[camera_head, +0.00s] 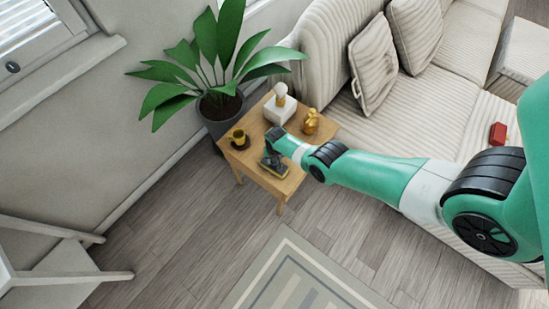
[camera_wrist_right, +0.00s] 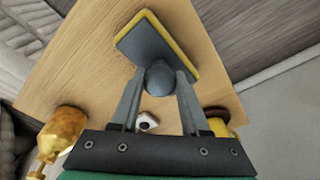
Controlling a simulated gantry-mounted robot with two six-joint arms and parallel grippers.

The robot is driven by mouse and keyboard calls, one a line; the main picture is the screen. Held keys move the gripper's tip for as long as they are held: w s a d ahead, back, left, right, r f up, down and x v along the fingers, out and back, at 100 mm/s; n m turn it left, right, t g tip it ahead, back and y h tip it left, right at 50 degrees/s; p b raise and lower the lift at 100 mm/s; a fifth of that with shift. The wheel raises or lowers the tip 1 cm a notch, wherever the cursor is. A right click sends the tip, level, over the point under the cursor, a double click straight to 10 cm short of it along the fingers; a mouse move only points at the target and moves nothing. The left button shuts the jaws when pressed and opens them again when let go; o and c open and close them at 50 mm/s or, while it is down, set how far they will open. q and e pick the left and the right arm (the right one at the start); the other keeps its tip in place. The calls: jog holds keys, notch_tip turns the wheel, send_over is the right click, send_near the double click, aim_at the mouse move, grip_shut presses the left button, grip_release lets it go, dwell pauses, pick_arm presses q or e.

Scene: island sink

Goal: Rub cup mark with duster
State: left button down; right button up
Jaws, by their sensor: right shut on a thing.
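My right gripper (camera_head: 272,150) is over the small wooden side table, shut on the knob of the duster (camera_head: 274,170). In the right wrist view the duster (camera_wrist_right: 147,40) is a grey-blue pad with a yellow edge, and its round knob is between the fingertips (camera_wrist_right: 158,80). The pad is at or just above the tabletop; I cannot tell if it touches. A gold cup (camera_head: 239,137) stands on a dark saucer to the left of the gripper. I cannot make out a cup mark on the wood. My left gripper is not in view.
A red object (camera_head: 497,133) lies on the sofa.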

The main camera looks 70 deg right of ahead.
jog(key=r, duration=0.1)
jog(key=r+p, duration=0.1)
jog(key=d+r+p, duration=0.1)
jog(key=r, duration=0.1)
jog(key=shift+w+d, duration=0.1)
jog(key=shift+w, duration=0.15)
jog(key=shift+a+r+p, duration=0.25)
jog(key=shift+r+p, duration=0.45)
jog(key=shift+p, duration=0.2)
notch_tip(320, 180, up, 3)
jog(key=p, duration=0.2)
jog(key=shift+d+f+p, duration=0.1)
jog(key=shift+f+p, duration=0.05)
jog(key=shift+p, duration=0.15)
